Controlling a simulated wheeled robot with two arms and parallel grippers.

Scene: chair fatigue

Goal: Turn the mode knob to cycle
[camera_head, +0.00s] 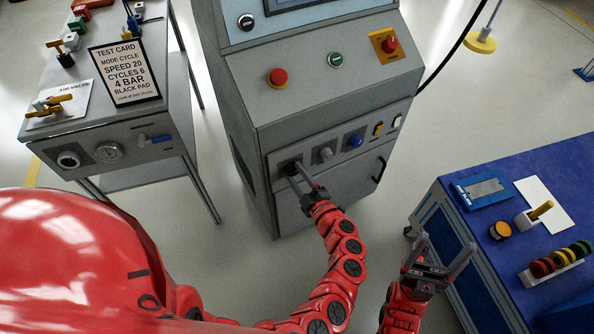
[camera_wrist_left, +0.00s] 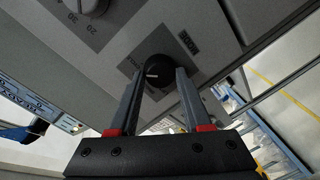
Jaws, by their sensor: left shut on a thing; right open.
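My left gripper (camera_head: 294,172) is at the left end of the panel's control row. In the left wrist view its two fingers (camera_wrist_left: 159,76) are shut on the knob, one on each side. My right gripper (camera_head: 446,246) is open and empty, in front of the blue workbench. A test card (camera_head: 124,72) reads "MODE CYCLE".
Right of the mode knob are a grey dial (camera_head: 326,153), a blue knob (camera_head: 355,141) and two switches. A grey bench (camera_head: 120,140) stands left, a blue workbench (camera_head: 440,215) right.

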